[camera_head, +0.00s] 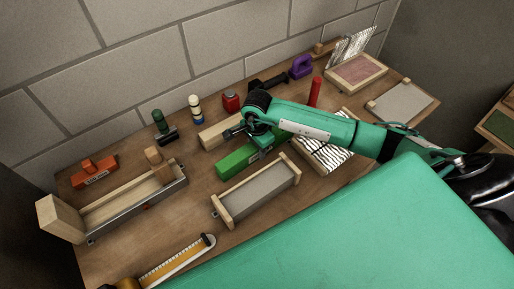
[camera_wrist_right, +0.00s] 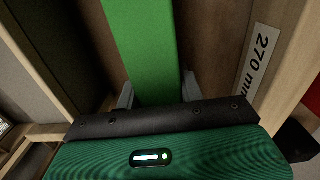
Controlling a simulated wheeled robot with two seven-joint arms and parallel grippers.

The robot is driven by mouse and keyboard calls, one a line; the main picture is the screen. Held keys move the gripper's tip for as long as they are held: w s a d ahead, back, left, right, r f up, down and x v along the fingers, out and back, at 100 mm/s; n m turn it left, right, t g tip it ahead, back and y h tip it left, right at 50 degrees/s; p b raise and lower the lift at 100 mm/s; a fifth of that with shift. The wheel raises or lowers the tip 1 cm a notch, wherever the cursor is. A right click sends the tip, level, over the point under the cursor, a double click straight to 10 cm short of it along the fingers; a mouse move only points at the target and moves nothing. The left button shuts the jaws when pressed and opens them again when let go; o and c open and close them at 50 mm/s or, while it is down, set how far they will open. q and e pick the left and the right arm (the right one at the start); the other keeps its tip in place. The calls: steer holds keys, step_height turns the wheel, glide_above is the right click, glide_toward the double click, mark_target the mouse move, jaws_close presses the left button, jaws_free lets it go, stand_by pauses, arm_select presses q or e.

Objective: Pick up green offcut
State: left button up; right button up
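The green offcut (camera_head: 235,162) is a long green bar lying on the wooden bench, between a pale wooden block and a grey-topped wooden tray. My right gripper (camera_head: 262,150) is low over its middle, and the arm hides part of the bar. In the right wrist view the green offcut (camera_wrist_right: 142,45) runs between the two fingers (camera_wrist_right: 157,93), one close along each side. I cannot tell whether the fingers press on it. It appears to rest on the bench. My left gripper is not in view.
A grey-topped wooden tray (camera_head: 262,192) lies close in front. A pale wooden block (camera_head: 213,135) lies close behind; a "270 mm" label (camera_wrist_right: 258,60) shows beside the bar. A striped item (camera_head: 325,152) is to the right. A long wooden-and-metal fixture (camera_head: 130,205) is at left.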

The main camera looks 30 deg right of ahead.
steer(key=c, duration=0.3)
steer(key=shift+r, duration=0.2)
steer(key=shift+c, duration=0.2)
arm_select(q)
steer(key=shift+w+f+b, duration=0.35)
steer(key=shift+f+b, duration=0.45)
steer(key=shift+b, duration=0.15)
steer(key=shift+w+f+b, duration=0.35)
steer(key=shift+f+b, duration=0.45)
steer(key=shift+b, duration=0.1)
arm_select(e)
step_height(320, 180, up, 20)
steer(key=shift+f, duration=0.15)
